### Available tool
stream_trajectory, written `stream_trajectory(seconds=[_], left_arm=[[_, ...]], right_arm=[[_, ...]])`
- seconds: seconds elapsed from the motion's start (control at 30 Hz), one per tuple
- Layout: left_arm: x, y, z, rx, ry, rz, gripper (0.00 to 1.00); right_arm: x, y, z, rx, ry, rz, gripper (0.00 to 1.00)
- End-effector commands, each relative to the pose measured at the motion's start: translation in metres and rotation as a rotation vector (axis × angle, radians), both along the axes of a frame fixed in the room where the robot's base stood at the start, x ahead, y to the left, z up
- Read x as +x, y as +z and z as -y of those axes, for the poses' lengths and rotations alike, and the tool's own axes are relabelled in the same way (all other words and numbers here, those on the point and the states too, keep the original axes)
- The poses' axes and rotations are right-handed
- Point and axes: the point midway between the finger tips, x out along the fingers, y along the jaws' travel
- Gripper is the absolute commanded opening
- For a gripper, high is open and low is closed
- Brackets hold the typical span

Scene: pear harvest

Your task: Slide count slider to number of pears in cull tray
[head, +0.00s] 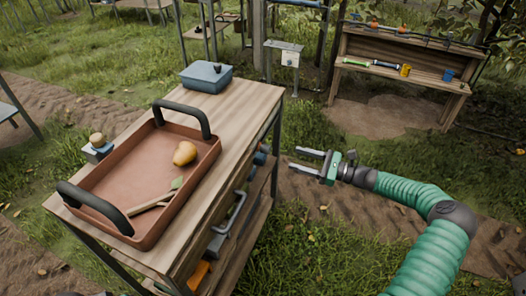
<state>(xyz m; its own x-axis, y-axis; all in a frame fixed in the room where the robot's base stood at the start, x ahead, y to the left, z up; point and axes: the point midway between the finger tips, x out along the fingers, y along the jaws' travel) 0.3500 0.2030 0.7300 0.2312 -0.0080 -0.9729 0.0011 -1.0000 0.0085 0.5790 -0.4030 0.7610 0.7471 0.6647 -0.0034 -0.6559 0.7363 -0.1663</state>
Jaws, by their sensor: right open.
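A reddish-brown tray (113,180) with two black handles sits on the wooden cart top. One yellow-orange pear (185,153) lies in it, along with a twig (150,203) bearing a green leaf. No part is clearly recognisable as the count slider. A blue-grey box (206,78) with a dark knob stands at the cart's far end. A small grey block (97,153) with a round beige top is beside the tray's left side. My right gripper (294,159) is open and empty, right of the cart and apart from it. My left gripper is out of view.
The cart's wooden top (250,97) has a bare strip right of the tray. Several items sit on its lower shelves. A wooden bench (400,75) with tools and cups stands at the back right. A post-mounted grey box (289,58) stands behind. Grass and soil rows surround the cart.

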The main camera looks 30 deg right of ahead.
Motion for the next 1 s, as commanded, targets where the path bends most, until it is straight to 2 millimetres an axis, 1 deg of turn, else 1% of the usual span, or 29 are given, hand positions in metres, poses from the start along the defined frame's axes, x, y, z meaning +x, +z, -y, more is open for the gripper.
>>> stream_trajectory(seconds=[0.03,0.07,0.3,0.4,0.5,0.63,0.87,1.0], left_arm=[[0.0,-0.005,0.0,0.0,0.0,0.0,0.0],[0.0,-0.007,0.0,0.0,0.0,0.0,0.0],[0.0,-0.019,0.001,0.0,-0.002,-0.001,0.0],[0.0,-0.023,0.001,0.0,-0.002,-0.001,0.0],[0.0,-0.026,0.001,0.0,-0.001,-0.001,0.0],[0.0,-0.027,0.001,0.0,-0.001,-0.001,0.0],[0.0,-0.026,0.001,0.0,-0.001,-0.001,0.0],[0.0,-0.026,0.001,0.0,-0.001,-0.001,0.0]], right_arm=[[0.01,-0.005,-0.009,0.004,0.004,0.0,0.54],[0.016,-0.006,-0.013,0.005,0.003,-0.001,0.54],[0.063,-0.007,-0.055,0.003,0.004,-0.001,0.54],[0.079,-0.006,-0.071,0.002,0.003,-0.001,0.54],[0.091,-0.005,-0.081,-0.002,0.003,-0.002,0.54],[0.097,-0.004,-0.086,0.0,0.002,-0.003,0.54],[0.098,-0.004,-0.085,0.001,0.001,-0.003,0.54],[0.098,-0.004,-0.085,0.001,0.001,-0.003,0.37]])
